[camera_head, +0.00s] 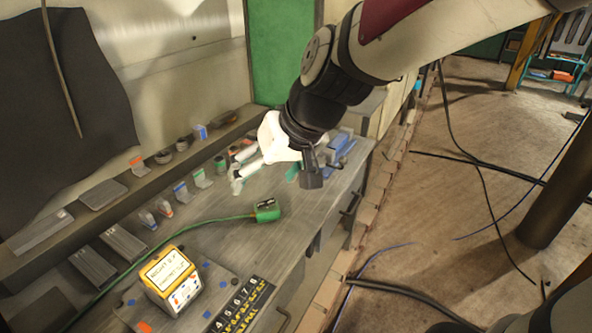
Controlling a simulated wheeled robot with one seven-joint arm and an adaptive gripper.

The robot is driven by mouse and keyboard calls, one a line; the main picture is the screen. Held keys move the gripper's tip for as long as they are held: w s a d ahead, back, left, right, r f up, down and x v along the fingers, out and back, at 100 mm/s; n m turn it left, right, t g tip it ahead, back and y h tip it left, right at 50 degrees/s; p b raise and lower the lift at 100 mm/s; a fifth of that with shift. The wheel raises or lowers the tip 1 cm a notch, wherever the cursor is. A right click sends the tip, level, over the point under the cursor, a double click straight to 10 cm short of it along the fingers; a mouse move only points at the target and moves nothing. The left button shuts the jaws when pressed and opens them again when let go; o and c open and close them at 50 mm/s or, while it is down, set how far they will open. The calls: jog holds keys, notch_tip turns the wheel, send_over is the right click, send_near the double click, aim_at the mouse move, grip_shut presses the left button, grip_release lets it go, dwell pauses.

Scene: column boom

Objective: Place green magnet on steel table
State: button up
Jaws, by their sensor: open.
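A green block-shaped piece (267,209) with a dark face lies on the grey table (225,236), joined to a green cable; it may be the green magnet. A smaller teal-green piece (292,172) shows just left of my gripper, partly hidden, and I cannot tell what it is. My gripper (311,182) has dark fingers pointing down over the table's right part, above and to the right of the green block and apart from it. It is open, and I see nothing held in it.
A yellow box (172,281) with a labelled top stands at the front, beside a numbered strip (243,306). Several small tools line the back of the table. The middle right of the table is bare. Cables (478,180) lie on the floor to the right.

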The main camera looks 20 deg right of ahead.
jog(key=s+d+r+h, duration=0.1)
jog(key=s+d+r, duration=0.1)
jog(key=s, duration=0.5)
jog(key=s+d+r+h, duration=0.2)
jog(key=s+d, duration=0.1)
jog(key=s, duration=0.5)
jog(key=shift+s, duration=0.2)
jog(key=shift+r, duration=0.1)
dwell(0.7)
